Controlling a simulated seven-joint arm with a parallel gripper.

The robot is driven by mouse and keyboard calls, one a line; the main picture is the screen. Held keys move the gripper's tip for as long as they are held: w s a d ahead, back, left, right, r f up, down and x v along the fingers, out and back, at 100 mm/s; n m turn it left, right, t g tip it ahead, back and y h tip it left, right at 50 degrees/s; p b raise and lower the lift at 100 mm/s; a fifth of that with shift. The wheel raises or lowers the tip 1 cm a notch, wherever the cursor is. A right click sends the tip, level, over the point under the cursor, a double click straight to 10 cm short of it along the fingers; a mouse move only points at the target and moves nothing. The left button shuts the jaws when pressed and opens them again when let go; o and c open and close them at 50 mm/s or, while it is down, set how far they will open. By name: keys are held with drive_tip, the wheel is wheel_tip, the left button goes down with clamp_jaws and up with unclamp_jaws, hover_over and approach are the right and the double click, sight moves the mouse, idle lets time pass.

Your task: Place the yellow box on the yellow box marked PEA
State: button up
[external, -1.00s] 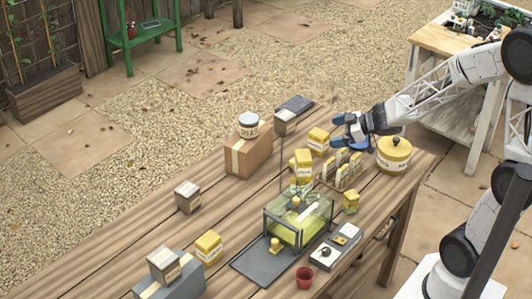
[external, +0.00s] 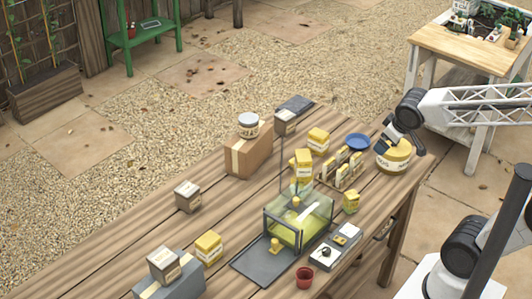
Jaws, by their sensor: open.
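Several yellow boxes with pale labels are on the wooden table. The labels are too small to read, so I cannot tell which is marked PEA. My gripper (external: 383,149) is open at the round yellow tin (external: 394,160), covering part of its top. I cannot tell whether it touches the tin. No yellow box shows between its fingers.
A blue plate (external: 357,142) lies left of my gripper. A cardboard box (external: 249,154) stands behind.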

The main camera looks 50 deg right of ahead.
drive_tip(key=s+a+g+y, duration=0.2)
drive_tip(key=s+a, duration=0.2)
drive_tip(key=s, duration=0.3)
drive_tip(key=shift+r, duration=0.4)
